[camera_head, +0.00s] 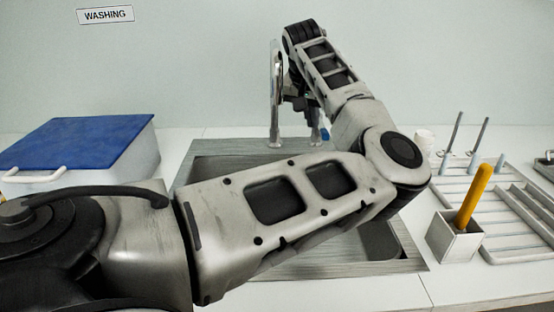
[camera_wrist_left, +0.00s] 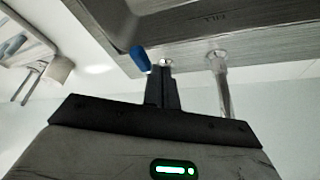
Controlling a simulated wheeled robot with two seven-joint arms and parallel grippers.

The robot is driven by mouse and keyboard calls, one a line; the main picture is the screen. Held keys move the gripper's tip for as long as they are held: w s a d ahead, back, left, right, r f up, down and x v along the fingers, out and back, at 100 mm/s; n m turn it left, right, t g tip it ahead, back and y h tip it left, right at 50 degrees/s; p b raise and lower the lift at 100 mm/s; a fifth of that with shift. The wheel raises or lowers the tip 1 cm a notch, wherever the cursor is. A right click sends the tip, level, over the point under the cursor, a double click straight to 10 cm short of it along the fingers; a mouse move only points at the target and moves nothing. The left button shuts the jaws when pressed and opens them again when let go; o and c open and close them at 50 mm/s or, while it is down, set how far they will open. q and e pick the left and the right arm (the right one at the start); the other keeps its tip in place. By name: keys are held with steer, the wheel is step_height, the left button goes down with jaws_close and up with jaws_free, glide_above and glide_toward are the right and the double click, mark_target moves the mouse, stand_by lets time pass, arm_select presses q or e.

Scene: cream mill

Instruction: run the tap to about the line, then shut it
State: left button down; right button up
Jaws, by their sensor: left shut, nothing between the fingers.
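The chrome tap (camera_head: 275,95) stands behind the sink (camera_head: 405,240), and its spout is partly behind my arm. Its post (camera_wrist_left: 222,85) also shows in the wrist view. A blue-tipped lever (camera_wrist_left: 141,59) sits beside the tips of my left gripper (camera_wrist_left: 160,70), which is shut and empty; I cannot tell whether they touch. In the head view the gripper (camera_head: 311,108) is low beside the tap, with the blue tip (camera_head: 324,133) just right of it. My arm hides most of the basin, so the water level and line are not visible. My right gripper is out of view.
A white box with a blue lid (camera_head: 70,142) stands left of the sink. On the right are a small holder (camera_head: 452,238) with a yellow-handled tool (camera_head: 475,195), a drying rack (camera_head: 500,215) and a white cup (camera_head: 424,140).

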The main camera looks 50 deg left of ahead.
mark_target(325, 132)
arm_select(q)
steer(key=shift+f, duration=0.15)
stand_by(0.4)
step_height(325, 132, down, 4)
steer(key=b, duration=0.3)
stand_by(0.4)
steer(key=shift+w, duration=0.1)
steer(key=shift+w+d, duration=0.95)
steer(key=shift+w, duration=0.15)
steer(key=shift+r, duration=0.2)
steer(key=shift+w+d, duration=0.3)
steer(key=shift+w, duration=0.15)
stand_by(0.7)
